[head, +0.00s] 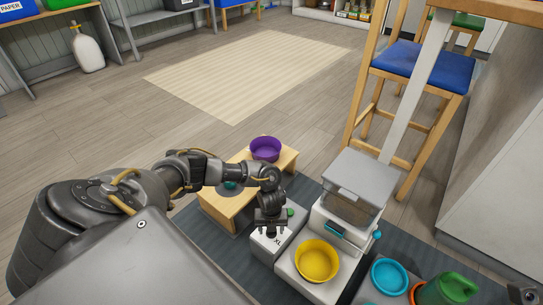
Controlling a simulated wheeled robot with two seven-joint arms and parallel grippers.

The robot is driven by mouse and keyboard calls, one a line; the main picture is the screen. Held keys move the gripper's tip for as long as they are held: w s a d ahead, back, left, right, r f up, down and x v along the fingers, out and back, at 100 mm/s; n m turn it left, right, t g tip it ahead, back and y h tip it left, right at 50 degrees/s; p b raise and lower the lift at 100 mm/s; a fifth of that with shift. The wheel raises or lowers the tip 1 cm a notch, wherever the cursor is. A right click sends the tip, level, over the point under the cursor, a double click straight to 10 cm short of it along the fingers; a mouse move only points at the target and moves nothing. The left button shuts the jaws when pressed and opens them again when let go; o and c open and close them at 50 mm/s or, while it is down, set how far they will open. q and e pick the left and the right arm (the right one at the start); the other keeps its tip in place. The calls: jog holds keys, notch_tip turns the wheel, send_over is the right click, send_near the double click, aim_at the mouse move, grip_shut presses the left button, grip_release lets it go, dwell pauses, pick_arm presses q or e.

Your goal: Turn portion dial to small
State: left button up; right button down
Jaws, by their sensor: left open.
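The feeder (352,186) is a pale machine with a clear hopper and grey lid, standing on a dark mat. A low white box (262,247) at its left carries an "XL" label (277,241). My left gripper (270,227) points down, open, over the back part of this box. A green knob (290,211) shows just right of the gripper. The portion dial is not clearly seen; the gripper may cover it, and its setting cannot be read. I cannot tell if the fingers touch anything.
A yellow bowl (316,259) sits in front of the feeder. A teal bowl (388,277) and a green container (447,289) stand at right. A wooden bench (226,208) with a purple bowl (265,148) is behind my left arm. A stool (428,68) stands behind.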

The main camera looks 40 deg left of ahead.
pick_arm(q)
jog(key=shift+f, duration=0.2)
jog(key=c, duration=1)
jog(key=shift+o, duration=0.2)
jog(key=shift+r, duration=0.1)
